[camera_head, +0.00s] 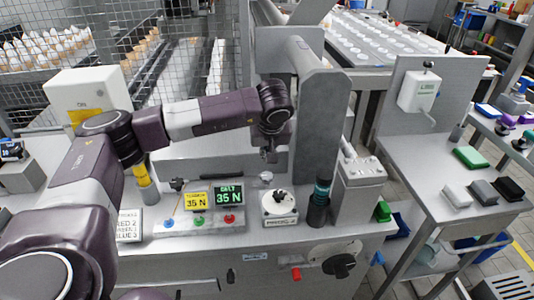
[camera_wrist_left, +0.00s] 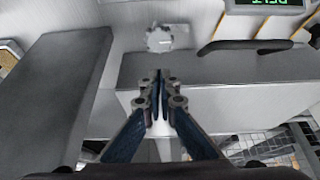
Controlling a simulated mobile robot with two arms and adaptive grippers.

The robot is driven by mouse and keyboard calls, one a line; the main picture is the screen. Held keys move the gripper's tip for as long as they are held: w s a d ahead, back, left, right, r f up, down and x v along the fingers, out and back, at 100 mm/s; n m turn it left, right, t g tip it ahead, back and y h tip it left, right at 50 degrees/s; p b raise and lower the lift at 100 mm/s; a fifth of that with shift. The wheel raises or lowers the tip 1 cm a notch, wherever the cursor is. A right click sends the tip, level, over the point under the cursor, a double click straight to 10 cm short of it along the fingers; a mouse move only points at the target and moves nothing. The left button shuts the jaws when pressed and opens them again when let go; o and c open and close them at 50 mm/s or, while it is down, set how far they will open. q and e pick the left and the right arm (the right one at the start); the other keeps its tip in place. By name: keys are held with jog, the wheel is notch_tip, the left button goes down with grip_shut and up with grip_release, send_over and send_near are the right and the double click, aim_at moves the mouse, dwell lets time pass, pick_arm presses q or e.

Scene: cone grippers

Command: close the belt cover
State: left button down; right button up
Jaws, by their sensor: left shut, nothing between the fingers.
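A large grey guard with a rounded top (camera_head: 325,120), which looks like the belt cover, stands upright behind the control panel. Its hinge and the belt are not clear to me. A flat grey panel, probably the same guard, fills the left of the left wrist view (camera_wrist_left: 52,100). My left arm reaches across from the left, and my left gripper (camera_head: 268,152) hangs just left of the guard, apart from it. In the left wrist view its fingers (camera_wrist_left: 160,78) are shut together and empty, over a grey box-like housing (camera_wrist_left: 225,68). My right gripper is not in view.
The panel in front carries a green display (camera_head: 229,195), a white dial (camera_head: 280,205), a dark cylinder with a teal band (camera_head: 319,200) and a grey box (camera_head: 358,180). Wire mesh (camera_head: 180,55) stands behind. A side table (camera_head: 440,180) is at right.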

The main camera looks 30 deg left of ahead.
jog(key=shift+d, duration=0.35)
pick_arm(q)
jog(key=shift+r, duration=0.15)
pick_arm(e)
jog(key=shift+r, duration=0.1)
pick_arm(q)
jog(key=shift+d+r+p, duration=0.1)
jog(key=shift+r+p, duration=0.25)
jog(key=shift+s+d+r+p, duration=0.25)
jog(key=shift+s+r+p, duration=0.05)
jog(key=shift+s+r, duration=0.15)
jog(key=shift+s+d+r+p, duration=0.25)
jog(key=shift+s+r, duration=0.1)
jog(key=shift+r, duration=0.1)
jog(key=s+d, duration=0.1)
jog(key=s+d+f+b, duration=0.1)
jog(key=s+d, duration=0.1)
jog(key=s+d+f+b, duration=0.1)
jog(key=s, duration=0.1)
jog(key=shift+d, duration=0.3)
jog(key=shift+s+d, duration=0.15)
jog(key=shift+s, duration=0.2)
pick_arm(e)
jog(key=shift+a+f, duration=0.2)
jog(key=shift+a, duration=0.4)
